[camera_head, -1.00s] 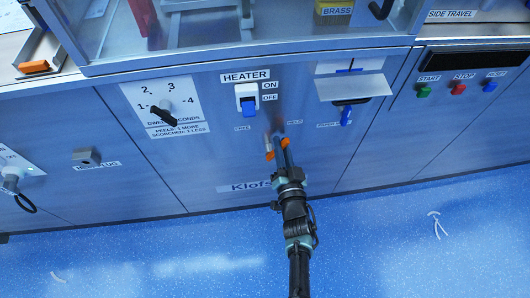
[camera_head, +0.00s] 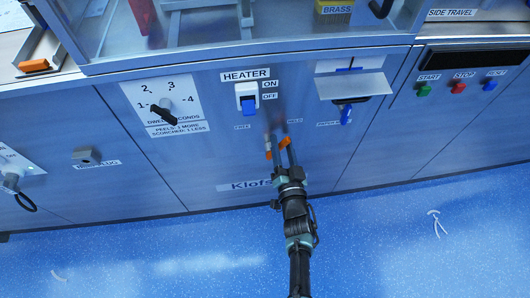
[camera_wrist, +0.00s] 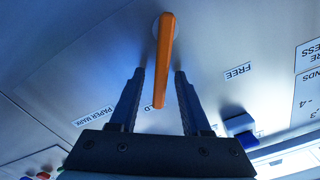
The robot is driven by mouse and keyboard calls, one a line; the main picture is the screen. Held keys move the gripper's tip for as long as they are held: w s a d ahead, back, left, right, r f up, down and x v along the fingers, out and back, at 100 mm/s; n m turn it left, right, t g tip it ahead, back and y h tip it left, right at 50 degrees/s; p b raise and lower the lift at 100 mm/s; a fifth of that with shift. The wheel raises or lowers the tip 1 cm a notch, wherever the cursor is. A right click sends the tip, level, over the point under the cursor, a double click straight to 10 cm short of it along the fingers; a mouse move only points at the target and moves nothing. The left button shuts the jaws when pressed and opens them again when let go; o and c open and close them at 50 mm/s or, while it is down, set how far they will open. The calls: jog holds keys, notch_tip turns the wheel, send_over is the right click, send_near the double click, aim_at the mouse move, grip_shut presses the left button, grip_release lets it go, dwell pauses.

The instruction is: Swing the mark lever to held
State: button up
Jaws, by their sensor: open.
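The mark lever (camera_wrist: 165,60) is a slim orange bar on a round pale pivot in the panel. In the wrist view it lies between the FREE label (camera_wrist: 238,71) and a partly covered label ending in "LD" (camera_wrist: 159,107), its free end over the latter. My gripper (camera_wrist: 159,73) is open, with one dark finger on each side of the lever and a visible gap on both sides. In the head view my gripper (camera_head: 277,147) is at the panel below the heater switch, with orange bits at its fingers; the lever is hard to make out there.
The white heater switch (camera_head: 246,98) is up and left of my gripper. A blue-handled lever (camera_head: 346,114) under a small shelf (camera_head: 351,86) is to the right. The dwell knob (camera_head: 163,112) is further left. The blue floor in front holds only small scraps.

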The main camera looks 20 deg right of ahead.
jog(key=p+v, duration=0.4)
jog(key=v, duration=0.5)
dwell(0.6)
jog(key=shift+s, duration=0.1)
dwell(0.4)
